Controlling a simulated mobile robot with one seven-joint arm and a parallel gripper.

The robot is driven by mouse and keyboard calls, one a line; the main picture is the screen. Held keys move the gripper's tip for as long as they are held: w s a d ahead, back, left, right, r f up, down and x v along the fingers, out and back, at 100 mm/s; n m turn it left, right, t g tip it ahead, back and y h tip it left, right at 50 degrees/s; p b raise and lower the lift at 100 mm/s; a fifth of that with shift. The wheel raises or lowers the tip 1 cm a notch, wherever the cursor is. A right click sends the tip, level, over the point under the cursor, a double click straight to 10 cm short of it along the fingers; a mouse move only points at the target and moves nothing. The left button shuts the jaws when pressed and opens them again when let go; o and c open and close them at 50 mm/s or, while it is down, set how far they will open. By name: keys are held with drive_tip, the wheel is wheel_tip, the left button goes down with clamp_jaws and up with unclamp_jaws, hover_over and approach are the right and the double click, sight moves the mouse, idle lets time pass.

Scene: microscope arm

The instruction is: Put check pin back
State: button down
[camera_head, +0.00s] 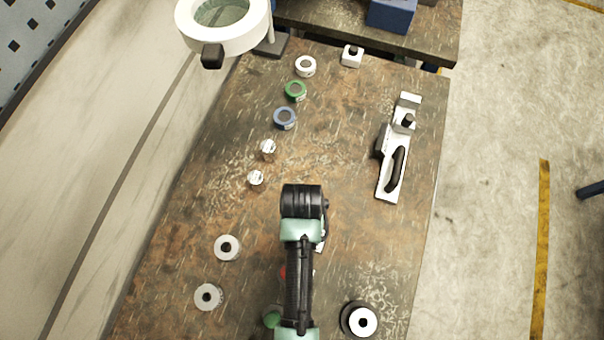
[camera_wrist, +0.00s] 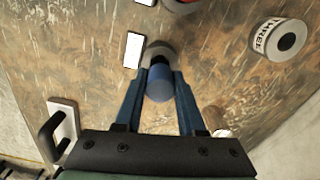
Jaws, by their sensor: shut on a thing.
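In the wrist view my gripper (camera_wrist: 160,73) points down at the bench with its two blue fingers closed on a blue cylinder (camera_wrist: 159,87), which looks like the check pin. Just beyond the fingertips is a grey round part (camera_wrist: 157,49) with a dark middle. I cannot tell whether it is joined to the cylinder, touching it or below it. A white label card (camera_wrist: 133,50) lies beside it. In the head view my own arm hides the gripper and the cylinder.
A clamp-like fixture (camera_head: 396,160) with a black handle lies at the right. Green (camera_head: 296,90), blue (camera_head: 285,118) and white (camera_head: 306,66) rings stand left of centre. A grey ring marked THREE (camera_wrist: 279,40) is nearby. A magnifier lamp (camera_head: 240,40) stands at the back left.

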drive_tip(key=shift+f, duration=0.15)
drive_tip(key=c, duration=0.5)
unclamp_jaws()
